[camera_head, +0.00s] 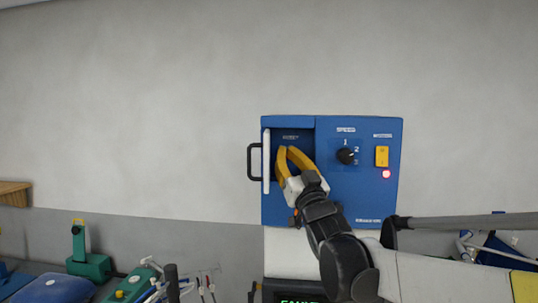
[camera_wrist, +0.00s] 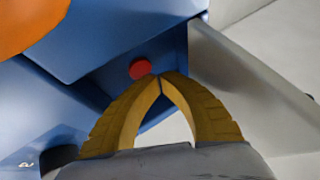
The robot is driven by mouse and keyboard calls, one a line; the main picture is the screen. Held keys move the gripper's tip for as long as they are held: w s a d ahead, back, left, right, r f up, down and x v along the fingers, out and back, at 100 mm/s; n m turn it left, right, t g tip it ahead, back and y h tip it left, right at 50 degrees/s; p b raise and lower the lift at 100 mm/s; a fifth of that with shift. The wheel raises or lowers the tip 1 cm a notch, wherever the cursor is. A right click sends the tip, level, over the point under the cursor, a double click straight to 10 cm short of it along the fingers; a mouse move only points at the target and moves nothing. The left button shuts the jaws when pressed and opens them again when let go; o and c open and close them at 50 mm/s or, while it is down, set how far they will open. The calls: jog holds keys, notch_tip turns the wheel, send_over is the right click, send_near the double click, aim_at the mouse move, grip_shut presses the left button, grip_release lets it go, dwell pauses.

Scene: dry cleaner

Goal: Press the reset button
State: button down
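A blue control box (camera_head: 354,205) is mounted on the wall, with an open recess (camera_head: 306,142) in its left half. In the wrist view a round red button (camera_wrist: 140,69) sits inside the blue recess. My gripper (camera_head: 289,149) has yellow curved fingers and reaches up in front of the recess. In the wrist view its fingertips (camera_wrist: 160,76) meet with nothing between them, just below and right of the red button. I cannot tell whether they touch it. In the head view the red button does not show; my fingers cover part of the recess.
A white-edged door (camera_head: 266,160) with a black handle (camera_head: 251,161) stands open at the recess's left. To the right are a black speed knob (camera_head: 346,156), a yellow switch (camera_head: 382,156) and a lit red lamp (camera_head: 387,174). Green machines (camera_head: 88,262) stand lower left.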

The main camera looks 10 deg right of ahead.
dwell(0.5)
jog(key=shift+w+d, duration=0.15)
jog(key=shift+w, duration=0.3)
jog(key=shift+w+d+r, duration=0.1)
jog(key=shift+w, duration=0.25)
dwell(1.3)
jog(key=shift+s+f, duration=0.2)
jog(key=shift+s+d, duration=0.1)
jog(key=shift+s, duration=0.35)
jog(key=shift+a, duration=0.2)
jog(key=s, duration=0.1)
jog(key=s+a, duration=0.1)
jog(key=s, duration=0.2)
jog(key=shift+s+a, duration=0.25)
jog(key=shift+s, duration=0.1)
